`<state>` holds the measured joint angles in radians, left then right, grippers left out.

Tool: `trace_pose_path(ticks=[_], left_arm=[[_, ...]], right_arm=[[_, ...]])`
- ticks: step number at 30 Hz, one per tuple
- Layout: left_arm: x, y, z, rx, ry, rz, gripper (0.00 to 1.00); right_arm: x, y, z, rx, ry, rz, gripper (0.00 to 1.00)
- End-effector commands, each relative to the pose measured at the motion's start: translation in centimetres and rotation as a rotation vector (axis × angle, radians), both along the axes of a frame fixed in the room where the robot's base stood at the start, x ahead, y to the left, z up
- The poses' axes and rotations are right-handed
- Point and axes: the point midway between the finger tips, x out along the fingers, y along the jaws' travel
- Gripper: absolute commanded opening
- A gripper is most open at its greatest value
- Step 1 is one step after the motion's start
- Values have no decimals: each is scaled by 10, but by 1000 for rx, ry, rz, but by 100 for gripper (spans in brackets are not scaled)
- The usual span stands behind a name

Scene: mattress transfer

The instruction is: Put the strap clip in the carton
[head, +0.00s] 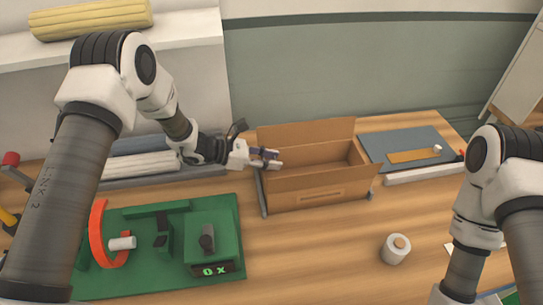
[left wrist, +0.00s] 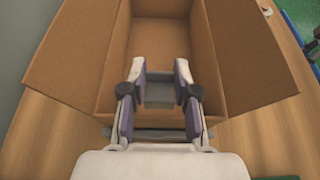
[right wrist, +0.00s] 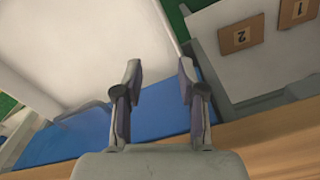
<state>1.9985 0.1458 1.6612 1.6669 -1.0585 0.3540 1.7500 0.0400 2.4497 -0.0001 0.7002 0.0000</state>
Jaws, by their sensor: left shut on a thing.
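The open cardboard carton (head: 315,190) stands on the wooden table, flaps folded out; in the left wrist view its wall (left wrist: 120,60) surrounds an empty-looking floor. My left gripper (head: 268,159) is at the carton's left end, around rim height. In the left wrist view my left gripper (left wrist: 160,85) is shut on a small grey piece (left wrist: 160,93), apparently the strap clip, with the carton's interior behind it. The head view is too small to show the clip clearly. My right gripper (right wrist: 158,80) is open and empty in the right wrist view; the head view does not show it.
A green board (head: 150,268) with an orange ring and a counter lies at front left. A white roll (head: 396,249) stands right of centre. A blue-grey mat (head: 405,142) lies behind right. The table in front of the carton is clear.

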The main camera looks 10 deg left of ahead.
Motion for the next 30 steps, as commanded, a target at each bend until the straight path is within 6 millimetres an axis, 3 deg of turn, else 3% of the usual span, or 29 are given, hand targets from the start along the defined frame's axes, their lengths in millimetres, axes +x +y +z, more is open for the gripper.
trace_pose_path(ticks=[21,22,24,30], left_arm=[[0,0,-11,0,-2,1,6],[0,0,-11,0,-2,1,37],[0,0,-11,0,-2,1,55],[0,0,-11,0,-2,1,55]], right_arm=[[0,0,-15,0,1,0,40],[0,0,-15,0,1,0,40],[0,0,-15,0,1,0,40],[0,0,-15,0,0,0,40]])
